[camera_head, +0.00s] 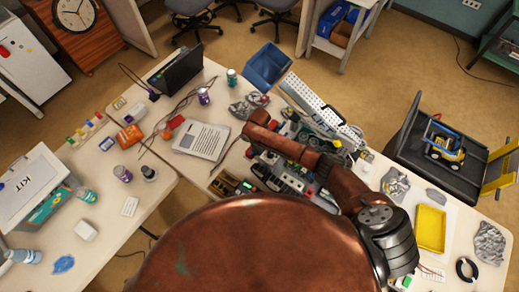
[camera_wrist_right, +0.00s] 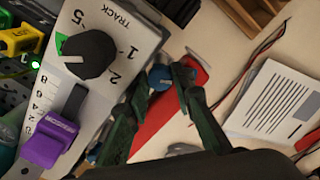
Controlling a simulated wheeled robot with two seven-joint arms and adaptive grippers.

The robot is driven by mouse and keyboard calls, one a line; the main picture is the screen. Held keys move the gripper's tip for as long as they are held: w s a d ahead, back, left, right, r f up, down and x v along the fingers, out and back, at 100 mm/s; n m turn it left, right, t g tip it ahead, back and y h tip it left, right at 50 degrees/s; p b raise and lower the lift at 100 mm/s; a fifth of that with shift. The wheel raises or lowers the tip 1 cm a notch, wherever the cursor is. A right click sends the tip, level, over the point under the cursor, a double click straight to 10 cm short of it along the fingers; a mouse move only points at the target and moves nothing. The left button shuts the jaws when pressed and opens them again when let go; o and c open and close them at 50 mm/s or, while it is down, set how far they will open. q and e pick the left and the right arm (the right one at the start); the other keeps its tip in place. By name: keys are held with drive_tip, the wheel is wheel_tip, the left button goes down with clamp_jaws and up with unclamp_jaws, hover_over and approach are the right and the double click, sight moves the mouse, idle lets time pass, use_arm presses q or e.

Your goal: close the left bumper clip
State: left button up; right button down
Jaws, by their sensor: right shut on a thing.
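In the right wrist view my right gripper (camera_wrist_right: 160,86) has its two dark green fingers on either side of a small blue round part (camera_wrist_right: 160,77), and it is shut on that part. The part sits at the edge of a red bar (camera_wrist_right: 180,108); whether it is the left bumper clip I cannot tell. In the head view my copper right arm reaches left across the cluttered table, and its fingertips are hidden or too small to make out. My left gripper is not in view.
Beside the fingers is a grey control panel (camera_wrist_right: 96,22) with a black knob (camera_wrist_right: 88,53) and a purple slider (camera_wrist_right: 50,142). Printed paper (camera_wrist_right: 278,100) and wires lie right. In the head view a blue bin (camera_head: 267,67) and yellow tray (camera_head: 431,228) flank the clutter.

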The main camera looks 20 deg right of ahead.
drive_tip(key=c, duration=1.7)
unclamp_jaws()
drive_tip(key=shift+o, duration=0.2)
drive_tip(key=shift+d, duration=0.1)
